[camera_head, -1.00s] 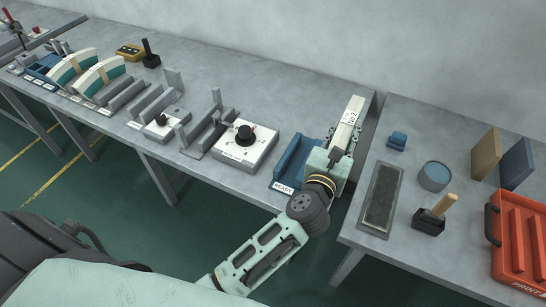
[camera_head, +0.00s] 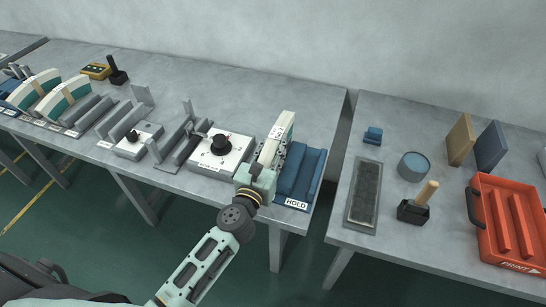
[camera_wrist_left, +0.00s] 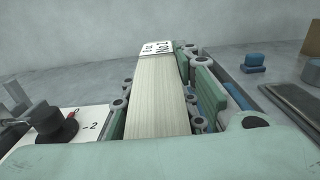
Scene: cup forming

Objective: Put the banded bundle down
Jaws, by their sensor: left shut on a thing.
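The banded bundle (camera_head: 284,128), a long pale stack of sheets with a white printed band at its far end, is in my left gripper (camera_head: 266,164). In the left wrist view the bundle (camera_wrist_left: 157,95) lies lengthwise between the fingers of the left gripper (camera_wrist_left: 160,105), which are shut on its sides. The bundle is just left of the blue tray marked HOLD (camera_head: 315,178). The blue READY tray is not seen now; the gripper and bundle cover that area. I cannot tell whether the bundle touches anything below. My right gripper is not in view.
A white box with a black knob (camera_head: 220,150) stands close left of the gripper. Grey fixtures (camera_head: 130,123) stand farther left. A gap separates this bench from the right bench, which carries a dark mat (camera_head: 364,193), a wood-handled tool (camera_head: 417,204) and a red tray (camera_head: 497,235).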

